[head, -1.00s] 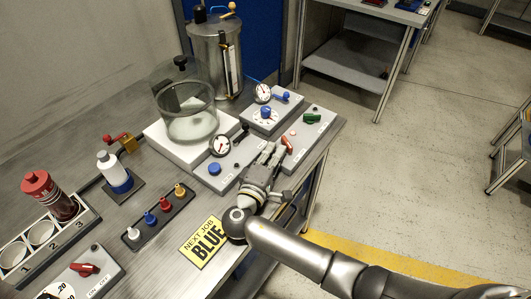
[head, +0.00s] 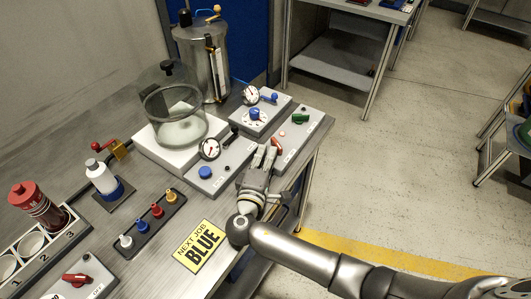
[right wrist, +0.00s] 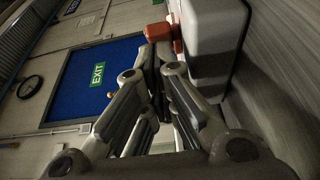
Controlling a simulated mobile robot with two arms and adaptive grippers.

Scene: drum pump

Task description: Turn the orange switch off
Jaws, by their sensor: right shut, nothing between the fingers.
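The orange switch (head: 277,142) sits on the long grey panel at the table's right edge, between a small button and the near end of the panel. My right gripper (head: 266,155) is shut and empty, pointing away from me with its fingertips just beside the switch on its near left side. In the right wrist view the orange switch (right wrist: 158,32) shows right at the fingertips (right wrist: 158,52). I cannot tell whether they touch. The fingers hide part of it. My left gripper is not in view.
A green knob (head: 300,118) is farther along the same panel. To the left are a panel with a blue button (head: 205,173) and gauge (head: 209,148), and a glass bell jar (head: 173,115). A yellow "BLUE" sign (head: 200,245) lies nearer. Floor is open right of the table.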

